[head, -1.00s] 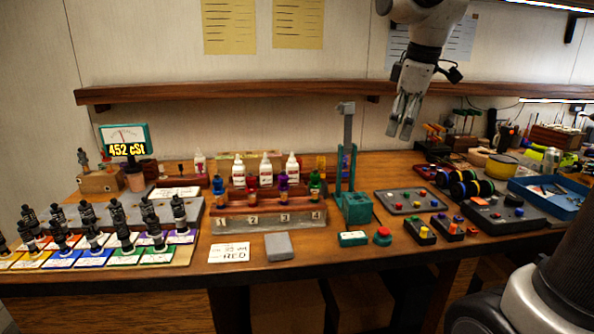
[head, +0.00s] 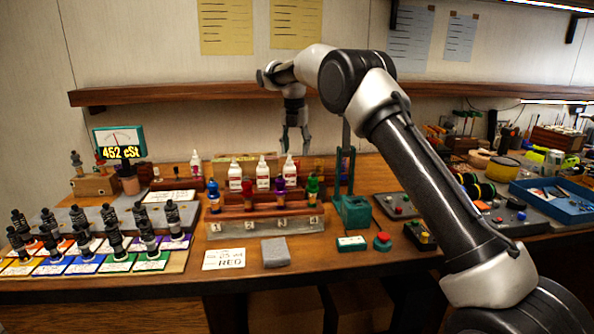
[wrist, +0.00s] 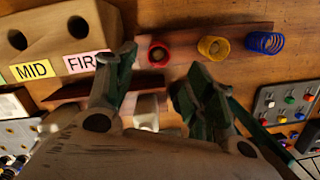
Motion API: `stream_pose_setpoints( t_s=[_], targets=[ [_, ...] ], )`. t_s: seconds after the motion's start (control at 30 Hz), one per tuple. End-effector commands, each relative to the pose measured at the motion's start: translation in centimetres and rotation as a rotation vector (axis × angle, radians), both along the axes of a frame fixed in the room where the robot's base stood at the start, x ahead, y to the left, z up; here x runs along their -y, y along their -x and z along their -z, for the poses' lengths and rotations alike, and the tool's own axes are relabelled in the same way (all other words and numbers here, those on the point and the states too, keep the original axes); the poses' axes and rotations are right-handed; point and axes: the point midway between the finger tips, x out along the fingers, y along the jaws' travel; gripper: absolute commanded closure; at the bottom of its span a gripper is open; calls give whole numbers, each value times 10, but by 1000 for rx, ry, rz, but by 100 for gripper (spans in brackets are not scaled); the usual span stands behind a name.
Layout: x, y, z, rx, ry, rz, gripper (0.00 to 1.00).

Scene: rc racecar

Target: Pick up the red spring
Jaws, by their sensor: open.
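In the wrist view the red spring (wrist: 158,53) stands on a wooden strip, at the left end of a row with a yellow spring (wrist: 213,47) and a blue spring (wrist: 264,41). My gripper (wrist: 160,75) is open and empty, and the red spring shows just beyond the gap between its fingertips. In the head view my gripper (head: 295,146) hangs fingers-down above the back of the bench, behind the white bottles. I cannot make out the red spring in the head view.
A wooden block with holes and labels (wrist: 58,38) lies left of the red spring. White bottles (head: 263,172) stand in a wooden rack, with a green stand (head: 354,208) to its right. A shelf (head: 190,94) runs along the wall behind. A button panel (wrist: 290,100) lies right.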

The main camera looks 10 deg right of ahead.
Motion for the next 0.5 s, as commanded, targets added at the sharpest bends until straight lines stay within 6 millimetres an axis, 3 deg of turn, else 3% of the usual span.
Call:
stream_pose_setpoints(
  t_s=[0.37,0.5],
  targets=[
    [0,-6,39,-2,3,-15,47],
    [0,-9,62,-3,3,-14,47]
  ],
)
